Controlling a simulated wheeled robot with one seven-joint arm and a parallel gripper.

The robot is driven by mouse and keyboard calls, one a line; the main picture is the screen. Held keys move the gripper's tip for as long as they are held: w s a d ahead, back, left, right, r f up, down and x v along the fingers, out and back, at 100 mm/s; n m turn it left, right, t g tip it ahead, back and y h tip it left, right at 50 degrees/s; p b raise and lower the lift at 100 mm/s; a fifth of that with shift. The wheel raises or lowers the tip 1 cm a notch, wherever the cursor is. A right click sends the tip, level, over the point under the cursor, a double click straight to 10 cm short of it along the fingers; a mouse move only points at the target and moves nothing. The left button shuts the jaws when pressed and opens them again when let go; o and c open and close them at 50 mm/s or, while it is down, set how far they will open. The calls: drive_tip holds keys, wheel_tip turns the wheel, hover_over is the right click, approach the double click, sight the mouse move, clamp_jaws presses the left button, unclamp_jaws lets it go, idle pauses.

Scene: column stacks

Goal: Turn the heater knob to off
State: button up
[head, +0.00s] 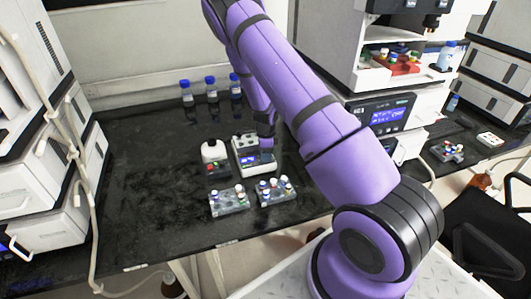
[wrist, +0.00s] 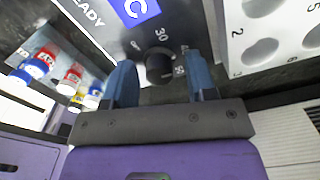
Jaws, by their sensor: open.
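The heater (head: 241,163) is a small white block with a blue-lit display on the black bench, partly hidden by my arm in the head view. In the wrist view its dark front panel (wrist: 190,22) shows "READY", a "C" and dial marks including 30 and 50. The round black knob (wrist: 159,66) sits on that panel. My gripper (wrist: 160,72) is open, its two blue fingers on either side of the knob. I cannot tell whether they touch it. In the head view my gripper (head: 265,143) is right at the heater. The knob's pointer is unclear.
Racks of capped vials (head: 228,202) and (head: 276,191) stand in front of the heater. Blue-capped bottles (head: 211,90) stand behind. The bench's left part is clear. A larger instrument (head: 385,115) stands at the right.

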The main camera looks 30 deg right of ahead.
drive_tip(key=c, duration=0.9)
drive_tip(key=shift+c, duration=0.2)
